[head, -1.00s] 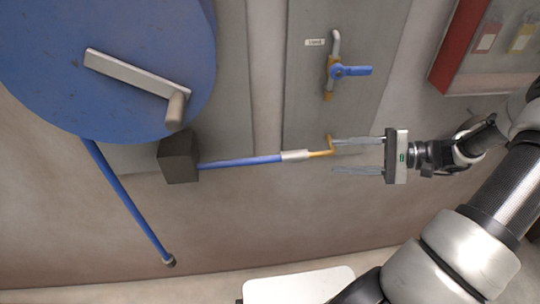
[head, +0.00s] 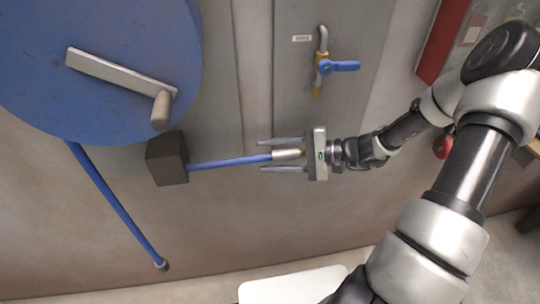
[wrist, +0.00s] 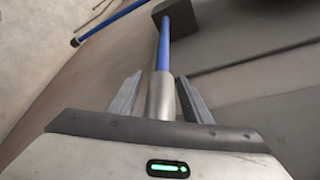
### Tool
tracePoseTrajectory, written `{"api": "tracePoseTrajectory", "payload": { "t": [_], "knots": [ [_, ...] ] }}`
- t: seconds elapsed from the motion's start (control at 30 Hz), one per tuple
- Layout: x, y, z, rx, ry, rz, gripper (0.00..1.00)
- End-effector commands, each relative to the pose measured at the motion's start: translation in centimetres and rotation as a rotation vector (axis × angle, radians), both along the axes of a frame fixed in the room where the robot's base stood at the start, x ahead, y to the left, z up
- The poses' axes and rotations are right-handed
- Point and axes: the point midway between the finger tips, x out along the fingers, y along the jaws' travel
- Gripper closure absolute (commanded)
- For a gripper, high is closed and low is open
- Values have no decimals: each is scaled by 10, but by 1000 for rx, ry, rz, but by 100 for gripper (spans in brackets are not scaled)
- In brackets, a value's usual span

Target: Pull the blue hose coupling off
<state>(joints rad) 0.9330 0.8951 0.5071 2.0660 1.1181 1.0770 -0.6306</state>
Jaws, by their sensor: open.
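The hose coupling is a silver sleeve (head: 287,155) on the right end of a blue hose (head: 230,162), which runs left to a dark block. My gripper (head: 284,155) is open, its two fingers on either side of the coupling, one above and one below, with gaps visible. In the wrist view the coupling (wrist: 160,97) stands between the two open fingers, and the blue hose (wrist: 165,45) leads away from it.
A dark block (head: 167,160) sits at the hose's left. A blue drum with a grey crank (head: 120,75) is at upper left, with a loose blue hose (head: 118,207) hanging below. A blue-handled valve (head: 338,66) is on the panel above. A red-framed box (head: 440,40) is at upper right.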

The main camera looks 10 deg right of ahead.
Motion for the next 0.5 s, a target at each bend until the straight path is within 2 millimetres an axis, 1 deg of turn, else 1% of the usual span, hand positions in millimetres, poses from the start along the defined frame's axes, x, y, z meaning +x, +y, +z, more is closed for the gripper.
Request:
{"api": "tracePoseTrajectory", "payload": {
  "t": [0.27,0.3,0.37,0.5],
  "knots": [
    [1,2,-1,0,0,0,55],
    [1,2,-1,0,0,0,59],
    [1,2,0,0,0,0,69],
    [1,2,-1,0,0,0,92]
  ]
}}
